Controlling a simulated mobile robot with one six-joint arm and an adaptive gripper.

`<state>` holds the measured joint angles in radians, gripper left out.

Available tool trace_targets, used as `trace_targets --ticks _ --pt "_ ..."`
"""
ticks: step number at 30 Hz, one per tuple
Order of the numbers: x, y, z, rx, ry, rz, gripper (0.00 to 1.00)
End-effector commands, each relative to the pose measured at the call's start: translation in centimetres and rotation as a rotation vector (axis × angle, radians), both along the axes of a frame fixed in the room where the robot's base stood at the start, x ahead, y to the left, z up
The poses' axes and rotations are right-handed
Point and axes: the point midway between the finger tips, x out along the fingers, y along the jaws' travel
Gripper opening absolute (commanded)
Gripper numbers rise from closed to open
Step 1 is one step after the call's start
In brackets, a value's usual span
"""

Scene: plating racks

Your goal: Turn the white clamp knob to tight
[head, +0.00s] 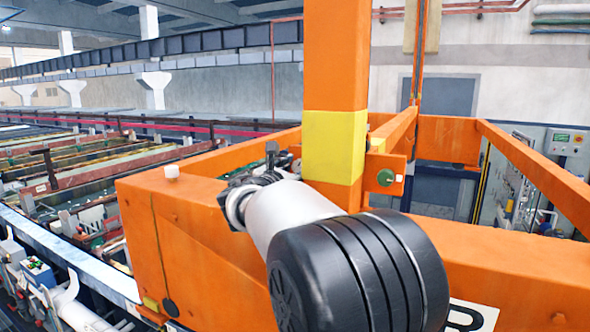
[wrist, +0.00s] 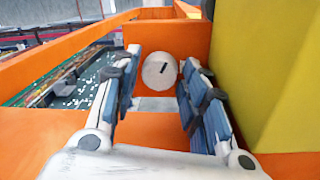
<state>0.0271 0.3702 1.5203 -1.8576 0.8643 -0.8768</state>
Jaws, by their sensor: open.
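The white clamp knob (wrist: 160,71) shows in the wrist view as a round pale disc with a short dark mark that slants up to the right. It sits against an orange face. My gripper (wrist: 161,62) is open, with one blue-and-black finger on each side of the knob in the picture. The knob appears beyond the fingertips; I cannot tell how far, and I see no contact. In the head view my gripper (head: 262,172) is beside the yellow-banded post, partly hidden by my own wrist. I cannot make out the clamp knob for certain there.
The orange post with a yellow band (head: 333,148) stands close to my gripper, on its right in the wrist view (wrist: 265,75). Orange beams (head: 190,215) run around it. A green knob (head: 386,177) sits on an orange plate. Tanks (head: 85,165) lie at left.

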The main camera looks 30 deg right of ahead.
Motion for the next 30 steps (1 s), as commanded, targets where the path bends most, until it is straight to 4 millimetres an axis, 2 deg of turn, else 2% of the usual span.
trace_targets --ticks 2,16,30 --pt "-0.01 0.02 -0.01 0.0 0.0 0.0 0.4" --pt "-0.03 0.04 0.0 0.0 0.0 0.0 0.08" --pt "-0.06 0.04 -0.36 0.069 -0.092 0.001 0.07"
